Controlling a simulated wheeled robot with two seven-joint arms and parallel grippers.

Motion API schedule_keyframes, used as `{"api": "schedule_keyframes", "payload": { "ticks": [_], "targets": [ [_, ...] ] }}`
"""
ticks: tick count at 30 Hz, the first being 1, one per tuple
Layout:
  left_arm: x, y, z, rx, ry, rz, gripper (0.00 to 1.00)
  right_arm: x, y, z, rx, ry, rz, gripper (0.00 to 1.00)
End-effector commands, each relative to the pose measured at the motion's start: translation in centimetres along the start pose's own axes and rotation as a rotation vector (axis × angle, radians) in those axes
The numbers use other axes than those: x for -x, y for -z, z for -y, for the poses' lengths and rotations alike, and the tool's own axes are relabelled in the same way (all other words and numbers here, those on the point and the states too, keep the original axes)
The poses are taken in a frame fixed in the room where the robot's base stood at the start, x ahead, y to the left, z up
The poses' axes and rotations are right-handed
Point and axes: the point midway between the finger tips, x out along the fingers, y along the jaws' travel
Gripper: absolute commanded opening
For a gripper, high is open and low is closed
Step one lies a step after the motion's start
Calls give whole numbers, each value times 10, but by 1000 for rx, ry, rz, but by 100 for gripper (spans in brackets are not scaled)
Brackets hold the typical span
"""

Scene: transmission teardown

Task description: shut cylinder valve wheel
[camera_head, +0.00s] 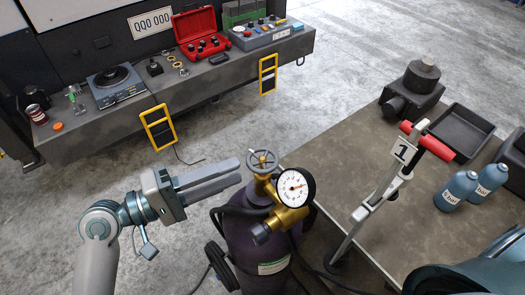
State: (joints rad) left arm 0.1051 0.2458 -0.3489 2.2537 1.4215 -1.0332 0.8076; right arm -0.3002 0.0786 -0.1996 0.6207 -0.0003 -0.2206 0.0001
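The valve wheel (262,161) is a small grey spoked handwheel on top of the brass valve (287,218) of a dark purple cylinder (262,270). A round white pressure gauge (294,188) sits at the valve's right, just below the wheel. My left gripper (241,169) comes in from the left, its long grey fingers pointing right towards the wheel. Its fingers lie close together with nothing seen between them. The fingertips appear a short way left of the wheel, apart from it. My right gripper is not in view.
Black hoses (240,210) run around the cylinder's neck. A grey bench (95,137) with a red case (198,32) stands behind. Open floor lies between.

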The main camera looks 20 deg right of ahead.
Motion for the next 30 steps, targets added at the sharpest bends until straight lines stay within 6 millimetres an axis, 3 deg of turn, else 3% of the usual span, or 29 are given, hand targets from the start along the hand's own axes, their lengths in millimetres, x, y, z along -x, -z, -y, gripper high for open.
{"api": "schedule_keyframes", "payload": {
  "ticks": [9,15,28,30],
  "targets": [
    [-55,0,-4,4,-2,0,29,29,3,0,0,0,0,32],
    [-76,0,-1,4,0,-1,29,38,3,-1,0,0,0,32],
    [-83,0,1,1,1,-1,29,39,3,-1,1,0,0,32],
    [-83,0,1,1,1,-1,15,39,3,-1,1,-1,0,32]
  ]
}}
